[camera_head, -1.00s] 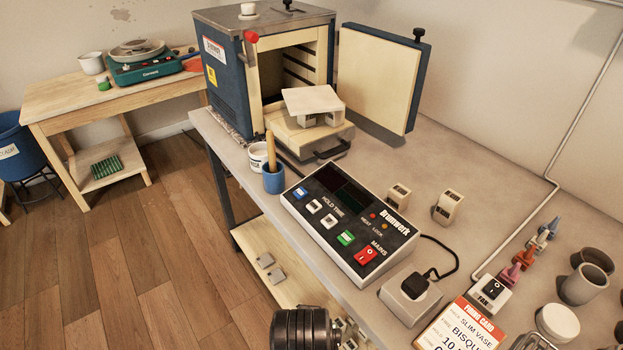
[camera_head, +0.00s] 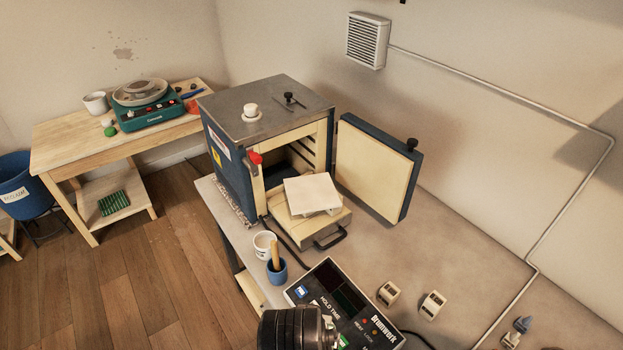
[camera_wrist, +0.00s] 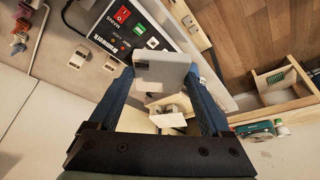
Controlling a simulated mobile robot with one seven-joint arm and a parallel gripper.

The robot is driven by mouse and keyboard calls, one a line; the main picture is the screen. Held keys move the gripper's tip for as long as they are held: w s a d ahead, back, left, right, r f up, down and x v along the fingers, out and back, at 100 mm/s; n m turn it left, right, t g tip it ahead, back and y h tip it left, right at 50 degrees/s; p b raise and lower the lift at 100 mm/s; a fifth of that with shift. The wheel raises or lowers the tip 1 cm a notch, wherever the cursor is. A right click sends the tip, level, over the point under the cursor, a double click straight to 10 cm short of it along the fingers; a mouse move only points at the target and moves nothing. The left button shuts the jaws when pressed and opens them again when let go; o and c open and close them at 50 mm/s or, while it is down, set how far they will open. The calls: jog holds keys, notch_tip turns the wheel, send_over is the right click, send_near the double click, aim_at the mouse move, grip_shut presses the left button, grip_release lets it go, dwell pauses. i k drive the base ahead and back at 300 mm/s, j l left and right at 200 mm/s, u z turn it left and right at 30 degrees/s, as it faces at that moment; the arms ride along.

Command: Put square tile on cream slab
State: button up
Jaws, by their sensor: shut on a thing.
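My gripper (camera_wrist: 161,80) shows in the wrist view, with its two blue fingers shut on a flat, pale grey square tile (camera_wrist: 160,70). The tile is held up off any surface. The cream slab (camera_head: 311,193) lies flat, raised on small blocks over the pulled-out base in front of the open kiln. Its top looks bare in the head view. In the wrist view, the held tile and my fingers partly cover the kiln area beyond. The tile and fingertips are not visible in the head view, where a dark part of my arm shows at the bottom.
The blue kiln (camera_head: 233,165) stands behind the slab, its door (camera_head: 375,167) open to the right. A white cup (camera_head: 264,244), a blue pot (camera_head: 277,270) with a wooden handle and the control box (camera_head: 340,300) stand in front. Two small blocks (camera_head: 432,304) sit to the right.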

aim_at(312, 191)
jog(key=i, duration=1.55)
